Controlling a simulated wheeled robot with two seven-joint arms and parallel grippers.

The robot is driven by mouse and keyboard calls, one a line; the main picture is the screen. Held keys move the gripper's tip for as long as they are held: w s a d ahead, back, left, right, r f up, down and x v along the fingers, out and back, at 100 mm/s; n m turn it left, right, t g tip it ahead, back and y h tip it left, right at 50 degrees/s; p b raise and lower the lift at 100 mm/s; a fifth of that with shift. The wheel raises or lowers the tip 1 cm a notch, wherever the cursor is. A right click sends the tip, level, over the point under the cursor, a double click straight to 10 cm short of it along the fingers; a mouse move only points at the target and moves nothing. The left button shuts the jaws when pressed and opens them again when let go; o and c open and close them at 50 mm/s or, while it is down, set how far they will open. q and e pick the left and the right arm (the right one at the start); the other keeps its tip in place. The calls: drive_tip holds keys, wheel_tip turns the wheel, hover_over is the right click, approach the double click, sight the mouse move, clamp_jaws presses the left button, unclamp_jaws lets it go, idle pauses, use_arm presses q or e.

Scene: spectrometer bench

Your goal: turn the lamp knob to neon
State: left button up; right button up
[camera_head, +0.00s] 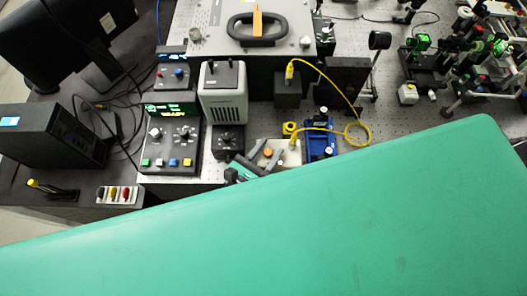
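The lamp (223,92) is a pale grey upright housing with dark slots. It stands on a black base box with a round dark knob (228,140) on its front. The marks around the knob are too small to read. My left gripper (262,160), teal with grey fingers, is to the right of and a little below the knob, apart from it. Its fingers look spread, with an orange-topped part of the bench gear (267,153) showing between them, and I see nothing held. A large teal surface hides the lower half of the view. My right gripper is not in view.
A control box (173,135) with knobs, coloured buttons and a green display stands left of the lamp. A yellow fibre (345,92) loops down to gear beside a blue mount (320,140). A big grey case (250,55) stands behind. Optics crowd the right.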

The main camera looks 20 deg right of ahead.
use_arm(q)
drive_tip(key=shift+s+a+f, duration=0.15)
drive_tip(key=shift+s+a, duration=0.2)
drive_tip(key=shift+a, duration=0.1)
drive_tip(key=b+v, duration=0.6)
drive_tip(key=v, duration=0.6)
drive_tip(key=shift+s+a, duration=0.2)
drive_tip(key=shift+a, duration=0.1)
